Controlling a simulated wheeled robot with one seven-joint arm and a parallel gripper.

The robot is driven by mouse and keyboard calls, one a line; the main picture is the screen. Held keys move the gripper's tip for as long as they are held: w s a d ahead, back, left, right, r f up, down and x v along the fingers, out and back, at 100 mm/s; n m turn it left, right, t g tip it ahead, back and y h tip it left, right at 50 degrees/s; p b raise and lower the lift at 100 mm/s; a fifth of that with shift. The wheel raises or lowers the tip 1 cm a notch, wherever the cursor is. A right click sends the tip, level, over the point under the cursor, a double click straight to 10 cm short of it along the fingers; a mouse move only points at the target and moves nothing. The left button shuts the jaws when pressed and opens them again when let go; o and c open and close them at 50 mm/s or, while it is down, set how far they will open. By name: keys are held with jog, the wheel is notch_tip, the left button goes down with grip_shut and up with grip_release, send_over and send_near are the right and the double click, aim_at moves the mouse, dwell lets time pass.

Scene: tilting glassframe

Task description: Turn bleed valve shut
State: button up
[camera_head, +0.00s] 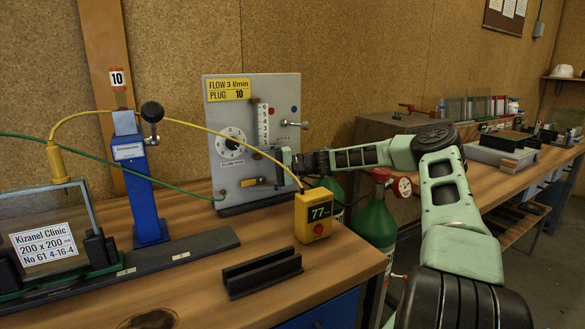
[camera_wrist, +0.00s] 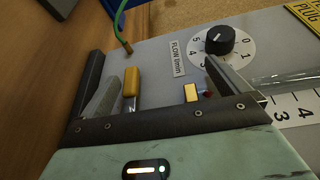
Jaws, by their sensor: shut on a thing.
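The grey test panel (camera_head: 285,95) stands upright at the back of the bench, with a white flow dial (camera_head: 230,143). A yellow handle (camera_head: 250,182), apparently the bleed valve, sits low on the panel and lies roughly level. In the wrist view this yellow handle (camera_wrist: 131,82) shows between my fingers, close to the left one. My gripper (camera_head: 284,165) is at the panel's lower right; in the wrist view my gripper (camera_wrist: 165,88) has its fingers far apart, around the valve area. The exact contact is hidden. A small brass piece (camera_wrist: 191,93) also shows between the fingers.
A yellow meter (camera_head: 313,215) reading 77 stands in front of the panel. A black slotted holder (camera_head: 262,273) lies near the bench edge. A blue post (camera_head: 147,190) and a framed glass (camera_head: 45,235) stand left. A green cylinder (camera_head: 375,222) stands beside the bench, near my arm.

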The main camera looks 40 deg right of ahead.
jog(key=shift+s+d+r, duration=0.3)
jog(key=shift+d+r, duration=0.35)
jog(key=shift+d, duration=0.1)
jog(key=shift+s+d, duration=0.5)
jog(key=shift+s, duration=0.05)
jog(key=c, duration=0.9)
jog(key=f+v, duration=0.1)
jog(key=v, duration=0.4)
jog(key=f+v, duration=0.1)
jog(key=v, duration=0.5)
jog(key=f+v, duration=0.1)
jog(key=v, duration=0.4)
jog(key=shift+s+r+p, duration=0.1)
jog(key=shift+s+p, duration=0.3)
jog(key=shift+w+r, duration=0.15)
jog(key=shift+r, duration=0.05)
